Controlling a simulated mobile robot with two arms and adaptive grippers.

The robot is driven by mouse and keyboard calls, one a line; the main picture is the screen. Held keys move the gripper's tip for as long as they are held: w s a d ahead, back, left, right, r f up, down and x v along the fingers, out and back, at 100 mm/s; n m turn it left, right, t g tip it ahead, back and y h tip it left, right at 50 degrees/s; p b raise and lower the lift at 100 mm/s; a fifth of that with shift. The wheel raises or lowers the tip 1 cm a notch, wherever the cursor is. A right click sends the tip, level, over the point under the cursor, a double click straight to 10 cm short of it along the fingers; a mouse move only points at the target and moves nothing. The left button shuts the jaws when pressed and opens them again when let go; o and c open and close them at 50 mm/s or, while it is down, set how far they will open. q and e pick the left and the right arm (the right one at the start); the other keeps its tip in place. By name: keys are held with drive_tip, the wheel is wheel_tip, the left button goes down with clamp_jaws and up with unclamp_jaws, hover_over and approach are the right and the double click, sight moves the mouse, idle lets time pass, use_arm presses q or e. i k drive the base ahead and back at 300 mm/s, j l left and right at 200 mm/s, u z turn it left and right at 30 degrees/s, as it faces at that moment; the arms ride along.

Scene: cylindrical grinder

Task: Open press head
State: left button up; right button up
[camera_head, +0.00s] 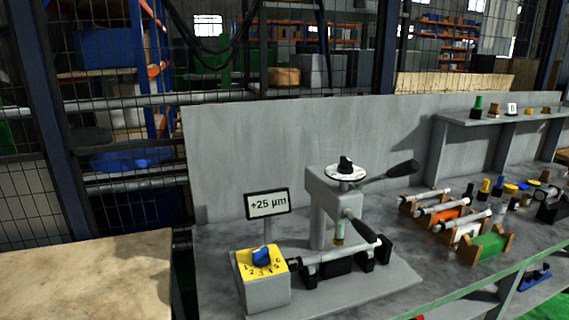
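The press (334,195) is a grey upright column with an overhanging head on a grey base plate on the workbench. A white dial with a black knob (346,168) sits on top of the head. One lever with a black handle (402,169) reaches out to the right, and another black handle (358,231) points down toward the front. Neither of my grippers is in view.
A yellow-topped box with a blue knob (262,257) and a "+25 µm" display (267,204) stand left of the press. Several shafts lie on coloured holders (488,244) to the right. A wooden tabletop (85,280) is at left. A grey panel (250,150) stands behind.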

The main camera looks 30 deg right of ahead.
sight(343, 207)
drive_tip(key=z, duration=1.35)
